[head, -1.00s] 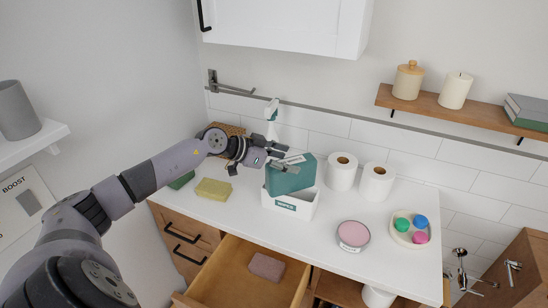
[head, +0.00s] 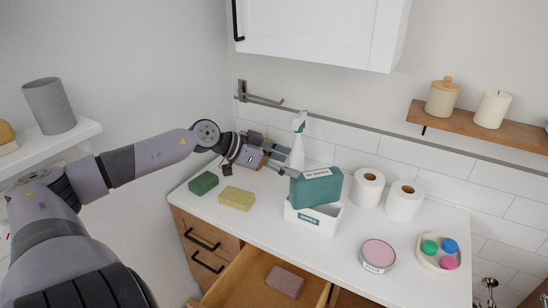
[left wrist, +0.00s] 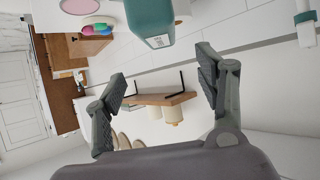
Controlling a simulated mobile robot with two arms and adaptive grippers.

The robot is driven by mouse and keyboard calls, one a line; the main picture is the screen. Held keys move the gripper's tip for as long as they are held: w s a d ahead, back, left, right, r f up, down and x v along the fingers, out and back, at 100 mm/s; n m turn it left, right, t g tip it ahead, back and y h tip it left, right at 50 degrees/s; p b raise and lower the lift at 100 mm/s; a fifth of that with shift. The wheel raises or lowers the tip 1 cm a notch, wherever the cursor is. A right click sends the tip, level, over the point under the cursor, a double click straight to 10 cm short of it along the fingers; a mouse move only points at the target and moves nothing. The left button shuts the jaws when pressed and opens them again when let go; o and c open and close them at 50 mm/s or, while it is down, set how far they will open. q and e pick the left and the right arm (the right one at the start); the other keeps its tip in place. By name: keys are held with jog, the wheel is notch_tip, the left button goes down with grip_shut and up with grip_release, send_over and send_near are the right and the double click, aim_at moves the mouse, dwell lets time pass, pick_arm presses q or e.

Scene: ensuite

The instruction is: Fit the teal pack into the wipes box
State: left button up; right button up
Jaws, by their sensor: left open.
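The teal pack (head: 316,187) with a white label sits in the white wipes box (head: 314,219) on the counter. It is tilted, and much of it stands above the box rim; how deep it goes inside is hidden. The pack also shows at the top of the left wrist view (left wrist: 150,20). My left gripper (head: 283,158) is open and empty, to the left of the pack's top and apart from it. In the left wrist view no thing lies between its fingers (left wrist: 165,80). My right gripper is not in view.
Paper rolls (head: 367,188) stand right of the box, with a pink-topped tin (head: 377,255) in front. A spray bottle (head: 298,145) stands behind my gripper. Yellow (head: 237,198) and green (head: 204,183) sponges lie left. An open drawer (head: 250,285) juts out below. A wall rail (head: 345,122) runs behind.

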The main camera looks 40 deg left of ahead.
pick_arm(q)
jog(key=v, duration=0.3)
jog(key=shift+s+a+r+p, duration=0.1)
jog(key=shift+s+p, duration=0.05)
jog(key=shift+p, duration=0.25)
dwell(0.5)
